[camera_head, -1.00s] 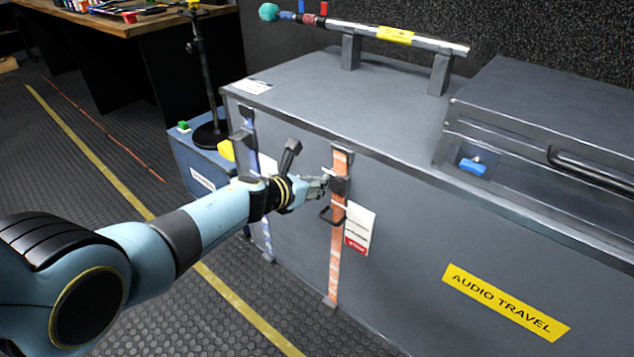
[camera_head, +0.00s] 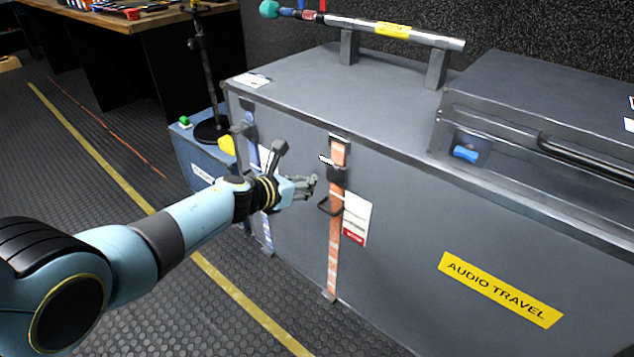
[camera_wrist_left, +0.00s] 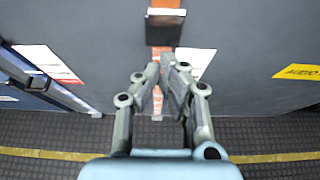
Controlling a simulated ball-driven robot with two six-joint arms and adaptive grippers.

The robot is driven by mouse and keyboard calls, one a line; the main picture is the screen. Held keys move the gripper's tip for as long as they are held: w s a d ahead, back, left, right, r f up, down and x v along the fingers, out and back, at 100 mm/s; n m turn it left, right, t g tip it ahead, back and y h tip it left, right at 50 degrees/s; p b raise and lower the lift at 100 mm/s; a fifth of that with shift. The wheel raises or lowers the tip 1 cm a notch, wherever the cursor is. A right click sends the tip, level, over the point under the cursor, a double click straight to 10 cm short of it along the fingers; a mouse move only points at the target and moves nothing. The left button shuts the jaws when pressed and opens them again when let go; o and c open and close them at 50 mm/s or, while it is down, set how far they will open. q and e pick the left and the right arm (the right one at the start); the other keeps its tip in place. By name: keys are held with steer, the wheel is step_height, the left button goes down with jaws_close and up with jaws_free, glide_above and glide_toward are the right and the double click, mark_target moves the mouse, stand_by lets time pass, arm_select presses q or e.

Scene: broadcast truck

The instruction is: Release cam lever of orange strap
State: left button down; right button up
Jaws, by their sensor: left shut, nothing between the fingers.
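The orange strap (camera_head: 335,240) runs down the front of the large grey case, with a dark cam buckle (camera_head: 337,174) near its top and a dark wire loop (camera_head: 329,206) just below. In the left wrist view the orange strap (camera_wrist_left: 165,33) shows beyond my fingers, with a dark buckle block (camera_wrist_left: 165,18) across it. My left gripper (camera_head: 312,185) is shut and empty, just left of the buckle and apart from it. It also shows in the left wrist view (camera_wrist_left: 163,72), its fingertips close together below the buckle block. My right gripper is not in view.
The grey case (camera_head: 420,240) has a white and red tag (camera_head: 356,218) beside the strap and a yellow AUDIO TRAVEL label (camera_head: 500,289). A blue strap (camera_head: 266,232) hangs to the left. A blue case (camera_head: 190,150) bears a stand. Floor at left is open.

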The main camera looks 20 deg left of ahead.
arm_select(q)
steer(key=s+a+r+p, duration=0.2)
steer(key=s+r+p, duration=0.4)
steer(key=s, duration=0.1)
steer(key=shift+a+r+p, duration=0.2)
steer(key=shift+a+p, duration=0.1)
steer(key=shift+p, duration=0.05)
steer(key=shift+s, duration=0.1)
